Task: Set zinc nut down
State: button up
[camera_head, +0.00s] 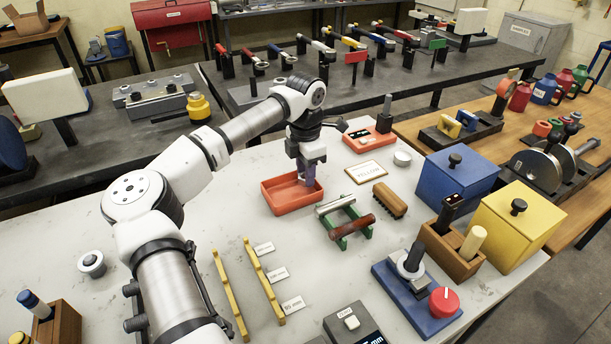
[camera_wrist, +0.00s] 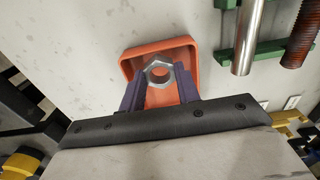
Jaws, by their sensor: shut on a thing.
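My gripper (camera_head: 307,178) points down over the right part of a shallow orange tray (camera_head: 292,206) on the white bench. In the wrist view its purple fingers (camera_wrist: 160,76) are shut on a grey hexagonal zinc nut (camera_wrist: 145,74). The nut lies between the fingertips with its hole facing the camera. The orange tray (camera_wrist: 150,52) shows behind and around it. I cannot tell whether the nut touches the tray floor. In the head view the nut is hidden by the fingers and the tray wall.
A green rack (camera_head: 352,238) with a silver and a brown rod stands right of the tray. Yellow rails (camera_head: 264,281) lie in front. Bench left of the tray is clear.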

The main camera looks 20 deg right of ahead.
jog(key=shift+f, duration=1.1)
jog(key=shift+f, duration=0.2)
jog(key=o, duration=1.1)
jog(key=shift+c, duration=0.2)
jog(key=shift+r, duration=0.15)
notch_tip(320, 180, up, 12)
jog(key=b, duration=0.2)
